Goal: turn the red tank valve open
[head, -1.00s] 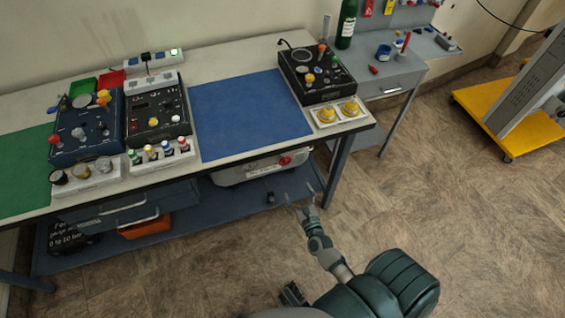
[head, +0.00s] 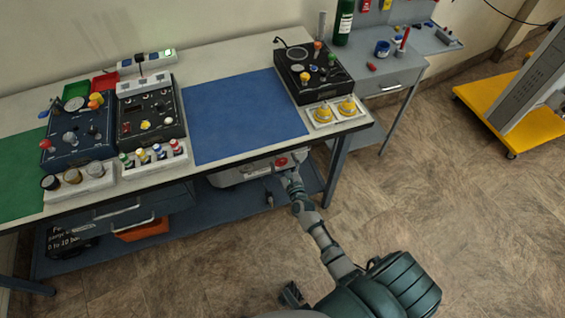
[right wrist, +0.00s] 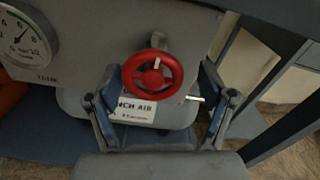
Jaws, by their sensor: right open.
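The red tank valve (right wrist: 153,74) is a round handwheel with a white mark, on the front of a grey tank (right wrist: 85,50) under the bench. In the head view the valve (head: 281,162) is a small red spot below the bench's front edge. My right gripper (right wrist: 160,95) is open, with one finger on each side of the wheel. In the head view the right gripper (head: 290,178) reaches in just below the valve. I cannot tell whether the fingers touch it.
A pressure gauge (right wrist: 27,38) sits left of the valve. The bench top (head: 230,158) overhangs the tank, and a table leg (head: 338,170) stands to the right. A blue lower shelf (head: 200,232) lies below. The floor in front is clear.

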